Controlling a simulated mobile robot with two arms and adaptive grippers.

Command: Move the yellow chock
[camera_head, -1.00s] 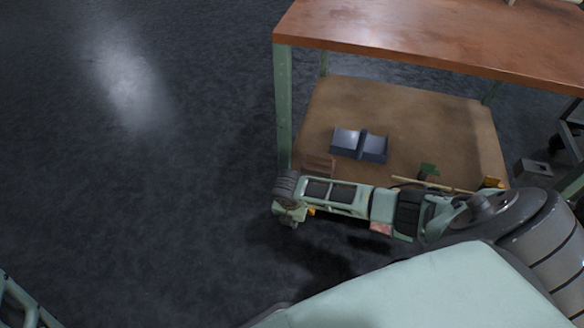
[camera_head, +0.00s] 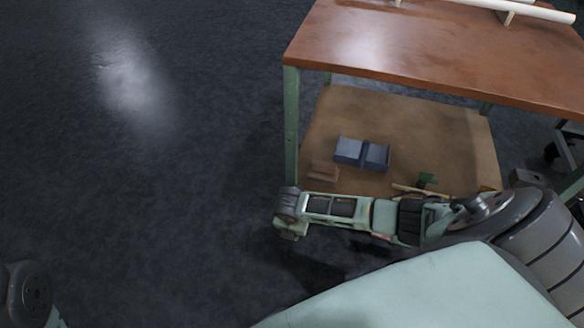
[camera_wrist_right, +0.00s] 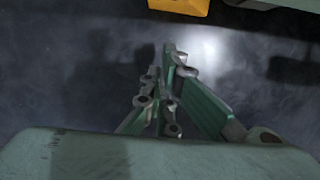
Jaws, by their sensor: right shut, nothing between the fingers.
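The yellow chock (camera_wrist_right: 180,5) shows only in part, at the top edge of the right wrist view, beyond my fingertips and apart from them. In the head view my right arm covers the place beside its wrist, and I cannot make out the chock there. My right gripper (camera_wrist_right: 162,62) is shut and empty, its green fingers together over the dark floor. In the head view its fingers are not clearly visible below the wrist. My left gripper is out of view; only a piece of my left arm shows at the lower left.
A workbench (camera_head: 430,45) with a brown top and green legs stands beyond my right arm. Its lower shelf (camera_head: 440,135) holds blue-grey bins (camera_head: 348,151), a brown block (camera_head: 323,171) and a green item (camera_head: 427,180). A white tube (camera_head: 520,9) lies on top. The floor at left is clear.

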